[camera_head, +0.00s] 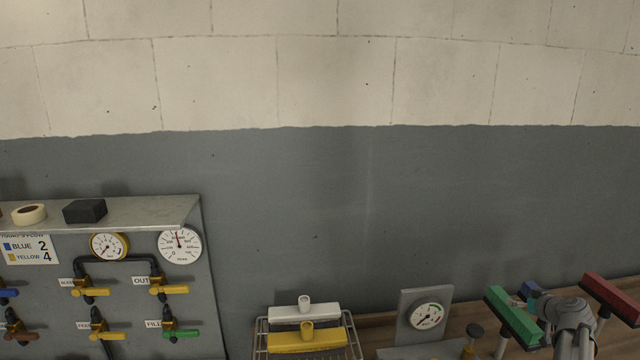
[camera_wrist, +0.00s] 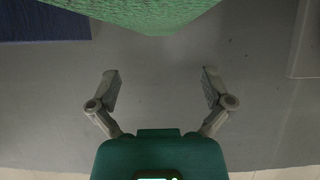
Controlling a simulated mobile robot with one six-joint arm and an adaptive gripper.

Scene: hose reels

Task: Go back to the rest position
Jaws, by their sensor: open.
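My gripper (camera_wrist: 161,90) is open in the wrist view, its two fingers spread with nothing between them. A green brush-like head (camera_wrist: 140,12) fills the top of that view, beyond the fingertips and apart from them. A blue surface (camera_wrist: 40,24) shows at the top left. In the head view a grey jointed arm part, which seems mine, is at the lower right, beside the green head (camera_head: 514,315) and in front of a small blue block (camera_head: 530,290). The fingers cannot be made out there.
A red head (camera_head: 612,297) stands at the far right. White (camera_head: 304,313) and yellow (camera_head: 306,340) heads sit on a wire rack. A gauge (camera_head: 427,316) stands between rack and green head. A valve panel (camera_head: 200,300) with a shelf is at left. The upper wall is clear.

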